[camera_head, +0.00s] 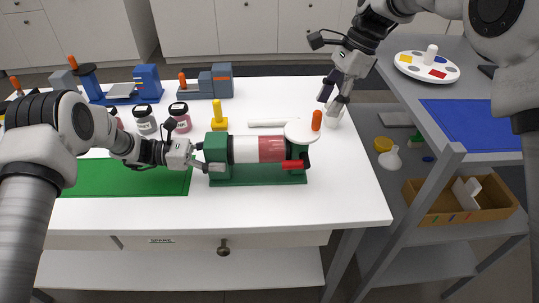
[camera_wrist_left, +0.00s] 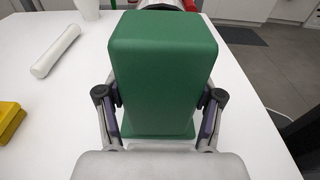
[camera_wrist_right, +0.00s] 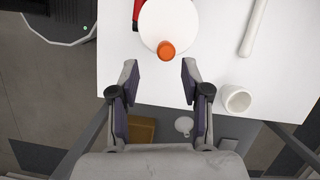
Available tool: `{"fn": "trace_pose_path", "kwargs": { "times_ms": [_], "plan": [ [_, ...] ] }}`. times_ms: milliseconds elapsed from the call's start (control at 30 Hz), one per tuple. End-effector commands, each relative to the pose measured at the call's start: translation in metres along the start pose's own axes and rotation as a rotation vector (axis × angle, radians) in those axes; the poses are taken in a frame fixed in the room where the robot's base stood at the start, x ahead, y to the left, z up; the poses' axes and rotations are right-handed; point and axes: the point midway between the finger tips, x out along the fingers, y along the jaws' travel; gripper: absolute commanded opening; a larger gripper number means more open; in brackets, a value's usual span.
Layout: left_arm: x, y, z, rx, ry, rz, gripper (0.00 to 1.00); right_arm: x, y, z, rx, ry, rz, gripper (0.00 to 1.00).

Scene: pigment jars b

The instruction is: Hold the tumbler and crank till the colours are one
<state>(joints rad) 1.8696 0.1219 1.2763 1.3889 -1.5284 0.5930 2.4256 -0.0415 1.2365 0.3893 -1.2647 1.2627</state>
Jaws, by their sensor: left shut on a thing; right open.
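The tumbler has a green base (camera_head: 258,174), green end blocks and a drum (camera_head: 271,149) showing separate red and white bands. At its right end are a white crank disc (camera_head: 300,131) with an upright orange knob (camera_head: 316,120) and a red lever (camera_head: 294,164). My left gripper (camera_head: 200,158) is shut on the left green end block (camera_wrist_left: 162,75), a finger on each side. My right gripper (camera_head: 334,98) is open and empty, above and to the right of the crank. In the right wrist view the orange knob (camera_wrist_right: 166,49) lies just beyond its fingertips (camera_wrist_right: 160,78), apart from them.
A yellow object (camera_head: 218,114) stands behind the tumbler. Jars (camera_head: 145,120) and blue fixtures (camera_head: 147,82) fill the back left. A side cart (camera_head: 465,110) stands at right.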

Motion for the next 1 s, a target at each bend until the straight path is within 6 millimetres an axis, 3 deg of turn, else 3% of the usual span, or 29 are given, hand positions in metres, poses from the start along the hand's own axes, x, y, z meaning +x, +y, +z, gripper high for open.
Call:
{"fn": "trace_pose_path", "kwargs": {
  "times_ms": [100,200,700,1000],
  "plan": [
    [0.000,0.000,-0.004,-0.002,0.005,0.004,0.13,-0.009,-0.008,0.022,-0.039,-0.041,0.021,0.47],
    [0.000,0.001,-0.004,-0.002,0.005,0.005,0.13,-0.009,-0.009,0.026,-0.048,-0.052,0.028,0.47],
    [-0.001,0.001,-0.003,0.000,0.004,0.005,0.13,0.050,-0.007,0.005,-0.047,-0.051,0.030,0.47],
    [-0.001,0.001,-0.002,0.000,0.004,0.005,0.13,0.054,-0.007,0.003,-0.047,-0.050,0.027,0.47]
  ]
}}
